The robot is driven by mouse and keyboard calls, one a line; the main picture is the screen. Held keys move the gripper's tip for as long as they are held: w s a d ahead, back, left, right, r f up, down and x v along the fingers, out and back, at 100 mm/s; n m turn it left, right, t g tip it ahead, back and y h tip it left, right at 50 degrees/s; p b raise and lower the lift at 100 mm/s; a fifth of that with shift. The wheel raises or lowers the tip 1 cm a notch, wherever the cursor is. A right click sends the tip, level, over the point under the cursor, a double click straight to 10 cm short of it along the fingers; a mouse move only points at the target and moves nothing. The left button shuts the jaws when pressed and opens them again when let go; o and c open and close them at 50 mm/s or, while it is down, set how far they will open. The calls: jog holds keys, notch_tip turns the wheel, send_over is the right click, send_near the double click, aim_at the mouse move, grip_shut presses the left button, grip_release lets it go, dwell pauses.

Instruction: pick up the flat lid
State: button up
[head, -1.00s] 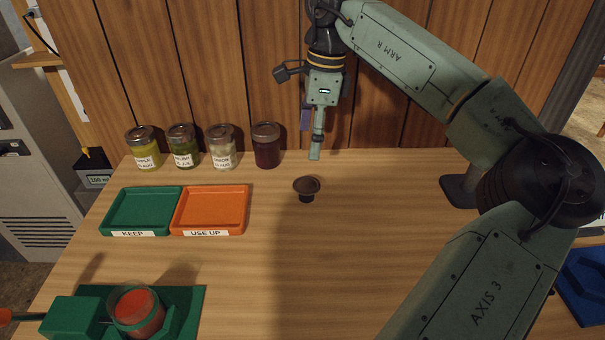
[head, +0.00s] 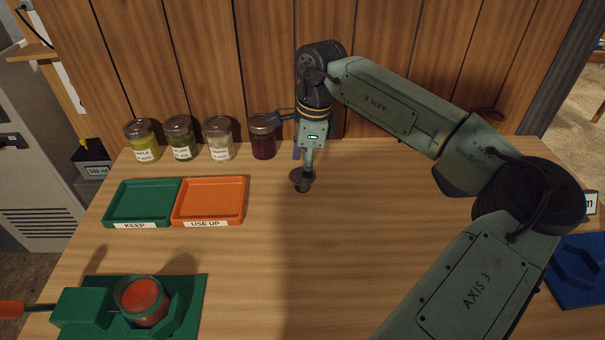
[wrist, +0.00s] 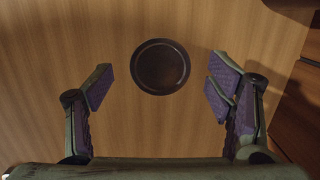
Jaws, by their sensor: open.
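The flat lid (wrist: 160,66) shows in the wrist view as a dark round disc with a raised rim, ahead of and between my open fingers. In the head view the lid (head: 299,175) is a dark disc on a small dark support on the table, partly hidden behind my finger. My gripper (wrist: 160,88) is open and empty, with purple pads on both sides and clear gaps to the lid. In the head view my gripper (head: 306,180) points down at the lid; whether it touches cannot be told there.
Several lidded jars (head: 220,140) stand at the back left. A green KEEP tray (head: 142,202) and an orange USE UP tray (head: 209,200) lie left of the lid. A jar of red contents (head: 144,302) sits in a green fixture front left. The middle table is clear.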

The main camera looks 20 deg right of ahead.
jog(key=shift+f+b, duration=0.25)
jog(key=shift+b, duration=0.1)
dwell(0.3)
jog(key=c, duration=0.8)
